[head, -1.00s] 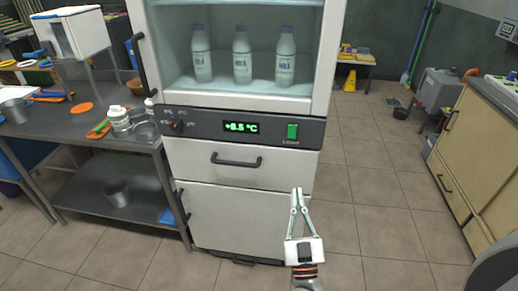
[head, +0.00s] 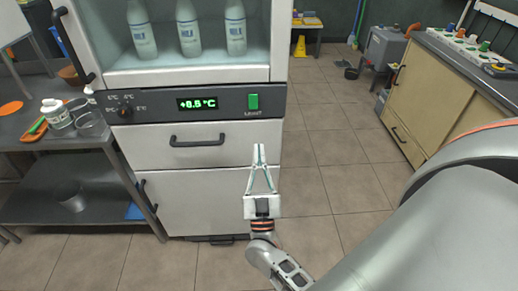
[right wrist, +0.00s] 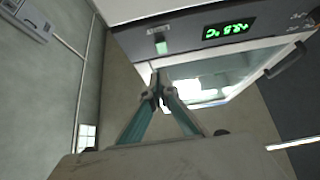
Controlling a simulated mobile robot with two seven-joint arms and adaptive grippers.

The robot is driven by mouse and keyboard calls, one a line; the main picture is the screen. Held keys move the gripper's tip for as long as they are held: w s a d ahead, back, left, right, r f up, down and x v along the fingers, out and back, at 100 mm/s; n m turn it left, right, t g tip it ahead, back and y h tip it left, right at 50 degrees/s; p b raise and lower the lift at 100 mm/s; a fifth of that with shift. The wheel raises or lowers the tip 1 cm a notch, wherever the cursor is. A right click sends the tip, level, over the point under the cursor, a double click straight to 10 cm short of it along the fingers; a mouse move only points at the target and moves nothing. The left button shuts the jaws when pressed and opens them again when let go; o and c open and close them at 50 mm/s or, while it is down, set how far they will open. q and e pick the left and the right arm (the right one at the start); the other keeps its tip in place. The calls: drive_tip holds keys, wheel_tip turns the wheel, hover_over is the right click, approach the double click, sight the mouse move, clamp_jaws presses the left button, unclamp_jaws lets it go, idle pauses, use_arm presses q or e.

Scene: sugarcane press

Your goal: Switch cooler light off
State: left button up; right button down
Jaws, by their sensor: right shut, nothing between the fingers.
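The cooler (head: 210,155) stands in the middle of the head view, with a dark control panel across its front. The green light switch (head: 253,102) is at the panel's right end, lit green, above the word LIGHT. It also shows in the right wrist view (right wrist: 161,47). My right gripper (head: 259,150) is shut and empty, pointing up, and shows below the switch in the head view. In the right wrist view its fingertips (right wrist: 158,82) meet just below the switch, apart from it as far as I can tell. My left gripper is not in view.
A display (head: 197,104) and a knob (head: 125,111) share the panel. Drawer handle (head: 197,141) sticks out below. Several milk bottles (head: 188,30) stand inside the lit cooler. A steel table (head: 60,145) is at left, a cabinet (head: 430,90) at right. Floor between is clear.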

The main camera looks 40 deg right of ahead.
sight(256, 106)
drive_tip(key=x, duration=0.3)
drive_tip(key=f+x, duration=0.1)
drive_tip(key=x, duration=0.2)
drive_tip(key=w+x, duration=0.1)
drive_tip(key=x, duration=0.2)
drive_tip(key=shift+w+d+f+p, duration=0.15)
drive_tip(key=shift+w+d+p, duration=0.15)
drive_tip(key=shift+d+p, duration=0.1)
drive_tip(key=shift+w+d+f, duration=0.1)
drive_tip(key=shift+w+d, duration=0.15)
drive_tip(key=shift+w, duration=0.15)
